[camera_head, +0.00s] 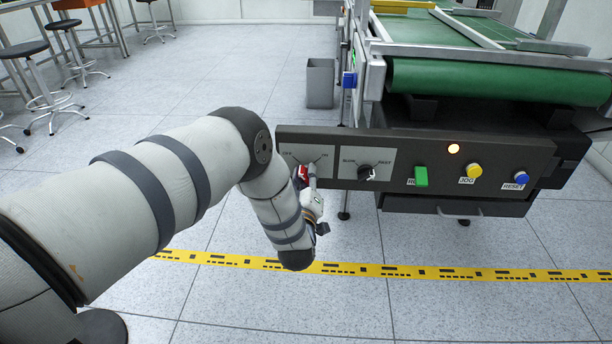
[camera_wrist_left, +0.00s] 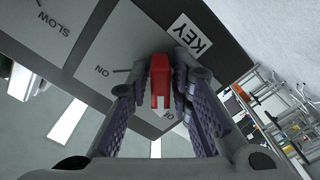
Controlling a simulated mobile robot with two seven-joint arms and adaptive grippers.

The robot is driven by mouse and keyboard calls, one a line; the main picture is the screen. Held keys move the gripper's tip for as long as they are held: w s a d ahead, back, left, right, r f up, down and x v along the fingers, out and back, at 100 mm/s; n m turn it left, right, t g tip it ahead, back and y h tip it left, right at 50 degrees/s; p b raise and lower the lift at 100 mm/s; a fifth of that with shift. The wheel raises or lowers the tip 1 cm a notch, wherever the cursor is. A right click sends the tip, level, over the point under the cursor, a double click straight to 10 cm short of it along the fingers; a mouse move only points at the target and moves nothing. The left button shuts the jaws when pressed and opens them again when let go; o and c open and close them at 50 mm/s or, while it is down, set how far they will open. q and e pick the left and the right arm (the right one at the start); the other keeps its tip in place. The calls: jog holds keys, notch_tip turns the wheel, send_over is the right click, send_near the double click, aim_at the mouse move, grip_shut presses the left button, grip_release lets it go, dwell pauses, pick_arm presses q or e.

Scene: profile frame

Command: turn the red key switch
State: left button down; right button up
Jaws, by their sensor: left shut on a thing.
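The red key switch (camera_head: 302,173) sits on a grey plate marked OFF and ON at the left end of the dark control panel. In the left wrist view the red key (camera_wrist_left: 161,82) stands out from the plate, between the two fingers. My left gripper (camera_head: 309,178) is at the panel, shut on the key, with the arm hiding part of it in the head view. In the left wrist view the gripper (camera_wrist_left: 162,92) has a finger on each side of the key. A KEY label (camera_wrist_left: 189,34) is beside it. My right gripper is not in view.
Right of the key on the panel (camera_head: 470,150) are a black SLOW knob (camera_head: 367,173), a green switch (camera_head: 421,176), a yellow JOG button (camera_head: 474,171) and a blue RESET button (camera_head: 521,178). A green conveyor (camera_head: 490,80) stands behind. A grey bin (camera_head: 320,83) stands left of it.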

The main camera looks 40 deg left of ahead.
pick_arm(q)
jog(key=m, duration=0.5)
jog(key=shift+p, duration=0.35)
jog(key=m, duration=0.5)
jog(key=shift+f, duration=0.1)
jog(key=m, duration=0.3)
jog(key=shift+s+m, duration=0.1)
jog(key=shift+m, duration=0.3)
jog(key=shift+a+m, duration=0.1)
jog(key=shift+m, duration=1.6)
jog(key=c, duration=1.6)
grip_release()
